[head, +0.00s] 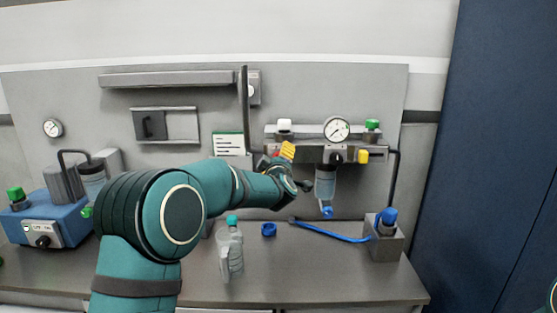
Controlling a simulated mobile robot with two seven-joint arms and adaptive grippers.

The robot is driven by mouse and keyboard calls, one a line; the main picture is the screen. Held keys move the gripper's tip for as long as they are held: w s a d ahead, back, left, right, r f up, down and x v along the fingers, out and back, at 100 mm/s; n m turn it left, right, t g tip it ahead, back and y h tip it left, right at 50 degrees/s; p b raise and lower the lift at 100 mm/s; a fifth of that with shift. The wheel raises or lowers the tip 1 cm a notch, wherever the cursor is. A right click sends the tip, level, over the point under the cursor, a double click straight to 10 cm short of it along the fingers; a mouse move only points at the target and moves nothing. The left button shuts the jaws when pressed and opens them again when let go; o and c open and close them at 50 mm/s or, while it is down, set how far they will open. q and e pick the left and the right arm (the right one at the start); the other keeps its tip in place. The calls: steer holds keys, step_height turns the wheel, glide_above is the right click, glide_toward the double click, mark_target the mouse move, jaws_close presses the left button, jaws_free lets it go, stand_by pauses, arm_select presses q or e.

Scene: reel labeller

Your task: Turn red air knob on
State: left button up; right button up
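The red air knob is not clearly visible. A small red patch (276,155) shows at the left end of the grey air unit (303,150) on the back panel, mostly covered by my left wrist. A yellow-orange ribbed piece (287,149) shows right beside it, and I cannot tell whether it belongs to the knob. My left arm reaches across from the lower left, and my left gripper (270,163) is at this end of the unit. Its fingers are largely hidden, so their opening and any contact are unclear. My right gripper is out of view.
A gauge (337,130), green knob (372,125), yellow knob (363,156) and clear bowl (325,182) are on the unit. A blue machine (62,215) stands left.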

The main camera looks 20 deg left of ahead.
arm_select(q)
steer(key=shift+w+a, duration=0.15)
steer(key=shift+w, duration=0.25)
steer(key=c, duration=1.2)
